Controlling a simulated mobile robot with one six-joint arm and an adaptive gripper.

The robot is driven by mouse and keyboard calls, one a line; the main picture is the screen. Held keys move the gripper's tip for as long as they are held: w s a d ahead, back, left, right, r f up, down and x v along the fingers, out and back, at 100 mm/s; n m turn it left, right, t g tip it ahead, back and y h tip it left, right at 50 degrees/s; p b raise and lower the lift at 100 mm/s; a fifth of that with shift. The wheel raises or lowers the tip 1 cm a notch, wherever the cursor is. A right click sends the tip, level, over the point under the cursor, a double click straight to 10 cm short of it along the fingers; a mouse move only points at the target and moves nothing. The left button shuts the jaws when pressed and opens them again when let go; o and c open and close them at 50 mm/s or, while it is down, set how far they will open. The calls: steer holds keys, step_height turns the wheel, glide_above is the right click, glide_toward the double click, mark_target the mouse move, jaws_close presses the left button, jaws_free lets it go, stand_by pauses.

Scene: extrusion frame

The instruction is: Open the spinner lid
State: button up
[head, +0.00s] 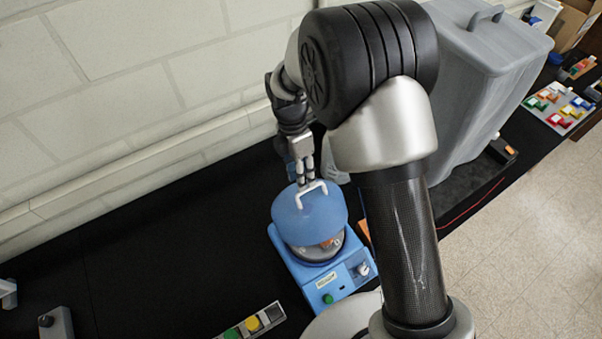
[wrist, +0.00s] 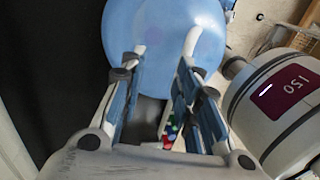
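The spinner is a blue box (head: 338,282) on the black bench, with a green button and a knob on its front. Its blue domed lid (head: 308,218) is tilted up at the front, and part of the dark interior (head: 318,250) shows below its edge. The lid fills the top of the wrist view (wrist: 165,45). A white U-shaped handle (head: 314,186) stands on the lid. My gripper (head: 304,183) is at this handle, above the lid. In the wrist view my gripper's fingers (wrist: 158,72) are spread apart near the handle's white legs. Firm contact cannot be told.
A large grey bin (head: 475,90) stands right of my arm. A strip with coloured buttons (head: 250,322) lies in front of the spinner. The wall is close behind. The bench left of the spinner (head: 180,240) is mostly clear.

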steer(key=v, duration=1.2)
steer(key=shift+c, duration=0.4)
